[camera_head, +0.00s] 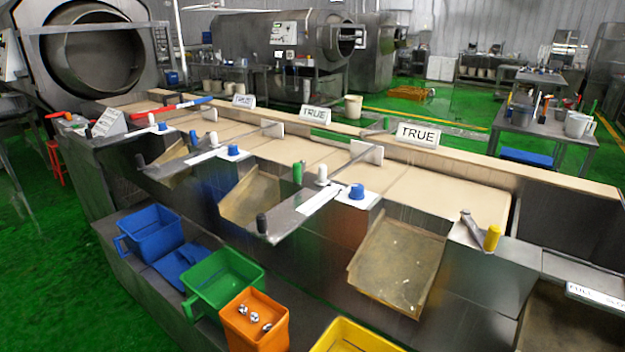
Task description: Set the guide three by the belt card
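Three guide arms reach across a tan belt (430,193), each ending in a white paddle: left paddle (209,113), middle paddle (273,129) and right paddle (367,152). Their bars slant from the front edge back over the belt. A small sloped card (108,122) stands at the belt's left end; its print is too small to read, and I cannot tell whether it is the belt card. Three white signs reading TRUE stand along the back rail: left sign (243,100), middle sign (314,115) and right sign (417,135). Neither gripper is in view.
Blue (152,232), green (222,280), orange (255,322) and yellow (352,338) bins stand in front. The orange one holds silver balls. Metal chutes (398,265) slope down from the belt. Blue knobs (357,192) and a yellow knob (492,238) stick up at the front edge.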

